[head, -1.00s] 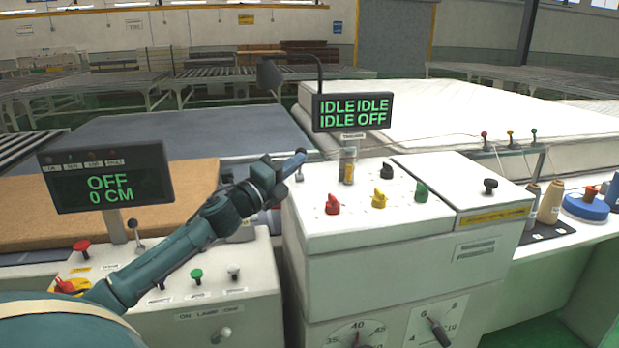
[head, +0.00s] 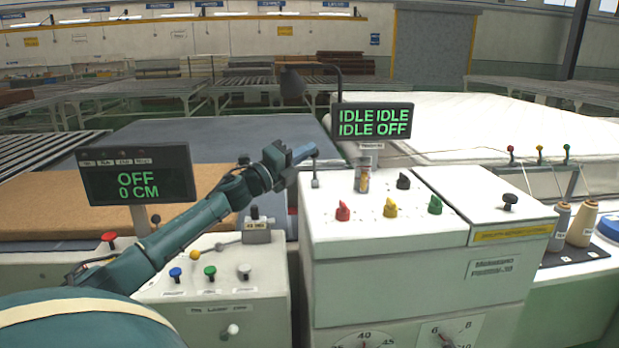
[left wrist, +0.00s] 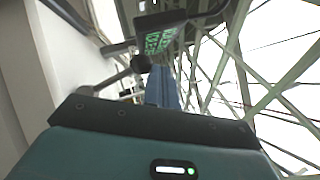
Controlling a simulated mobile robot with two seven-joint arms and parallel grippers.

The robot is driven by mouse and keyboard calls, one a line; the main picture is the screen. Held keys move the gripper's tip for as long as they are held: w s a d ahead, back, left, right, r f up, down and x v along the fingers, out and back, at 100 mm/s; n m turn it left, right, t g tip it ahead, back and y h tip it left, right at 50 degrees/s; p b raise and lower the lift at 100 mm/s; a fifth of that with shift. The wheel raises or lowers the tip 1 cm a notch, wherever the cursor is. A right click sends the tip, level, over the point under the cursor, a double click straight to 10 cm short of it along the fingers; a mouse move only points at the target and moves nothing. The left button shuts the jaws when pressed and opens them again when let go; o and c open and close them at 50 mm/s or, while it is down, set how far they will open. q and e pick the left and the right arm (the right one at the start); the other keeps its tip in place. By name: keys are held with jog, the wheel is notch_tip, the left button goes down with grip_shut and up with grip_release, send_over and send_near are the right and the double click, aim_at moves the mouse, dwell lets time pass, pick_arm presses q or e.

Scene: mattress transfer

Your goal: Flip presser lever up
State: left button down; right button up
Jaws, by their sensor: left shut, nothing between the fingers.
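My left gripper (head: 303,153) is shut and empty at the left top edge of the white machine box (head: 375,270). A small grey lever (head: 316,175) stands there, close by the fingertips. It is probably the presser lever, but no readable label confirms this. I cannot tell whether the fingers touch it. In the left wrist view the blue closed fingers (left wrist: 165,88) point forward, and a dark-knobbed lever (left wrist: 140,64) sits just left of their tips. The display (head: 375,121) reads IDLE IDLE, IDLE OFF. My right gripper is not in view.
Red (head: 343,211), yellow (head: 390,208), green (head: 435,205) and black (head: 403,181) knobs sit on the box top. Another display (head: 137,174) reads OFF 0 CM above a console with coloured knobs. A white mattress (head: 480,125) lies behind; thread spools (head: 581,224) stand at right.

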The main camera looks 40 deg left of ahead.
pick_arm(q)
jog(key=shift+w+a, duration=0.65)
jog(key=shift+a, duration=0.05)
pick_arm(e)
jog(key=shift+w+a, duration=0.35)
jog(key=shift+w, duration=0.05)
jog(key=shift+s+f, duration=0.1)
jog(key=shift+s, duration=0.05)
pick_arm(q)
jog(key=shift+r, duration=0.1)
